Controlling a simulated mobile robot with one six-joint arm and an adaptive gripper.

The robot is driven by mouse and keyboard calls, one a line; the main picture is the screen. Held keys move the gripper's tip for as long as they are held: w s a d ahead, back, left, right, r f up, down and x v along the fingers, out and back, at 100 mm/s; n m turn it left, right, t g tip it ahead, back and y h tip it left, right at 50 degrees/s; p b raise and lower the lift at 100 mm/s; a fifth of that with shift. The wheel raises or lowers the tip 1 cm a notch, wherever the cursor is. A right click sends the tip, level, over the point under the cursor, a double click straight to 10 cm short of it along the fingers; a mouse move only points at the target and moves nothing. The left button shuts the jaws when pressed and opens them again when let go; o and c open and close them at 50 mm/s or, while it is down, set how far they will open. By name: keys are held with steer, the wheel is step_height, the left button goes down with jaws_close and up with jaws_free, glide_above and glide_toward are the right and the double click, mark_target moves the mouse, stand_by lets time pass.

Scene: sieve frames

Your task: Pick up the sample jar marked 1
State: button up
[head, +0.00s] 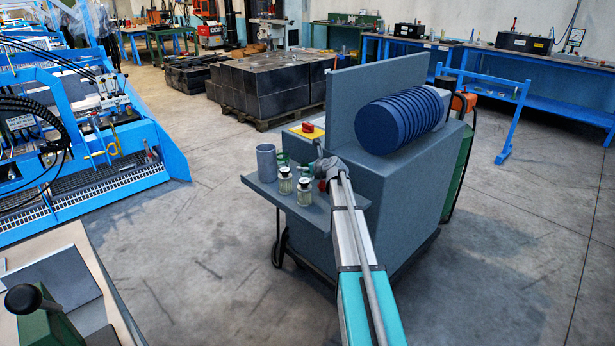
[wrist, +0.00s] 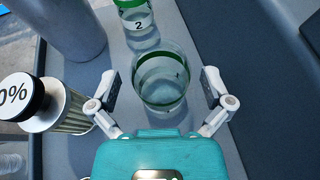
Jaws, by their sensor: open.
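In the wrist view a clear glass jar with a green band (wrist: 163,84) stands between the two fingers of my gripper (wrist: 161,90). A small dark mark shows on its side, too unclear to read. The fingers are spread on its left and right, apart from the glass. Behind it stands a jar with a green top marked 2 (wrist: 137,18). In the head view my gripper (head: 327,170) is at the shelf's right part, and the jar between its fingers is hard to make out there.
The small grey shelf (head: 262,186) also holds a grey cylinder (head: 266,161) and two black-lidded jars (head: 285,184) (head: 304,192). One black-lidded jar (wrist: 62,108) is close to my left finger. The grey machine body (head: 385,190) rises right of the shelf.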

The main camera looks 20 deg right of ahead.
steer(key=shift+w+f, duration=0.2)
steer(key=shift+w, duration=0.4)
steer(key=c, duration=1)
steer(key=shift+c, duration=0.2)
steer(key=shift+r, duration=0.1)
step_height(320, 180, up, 2)
steer(key=p, duration=0.2)
steer(key=shift+r+p, duration=0.25)
steer(key=shift+p, duration=0.05)
steer(key=s+a+r+p, duration=0.2)
steer(key=s+r+p, duration=0.8)
steer(key=s, duration=0.4)
steer(key=shift+a+r, duration=0.15)
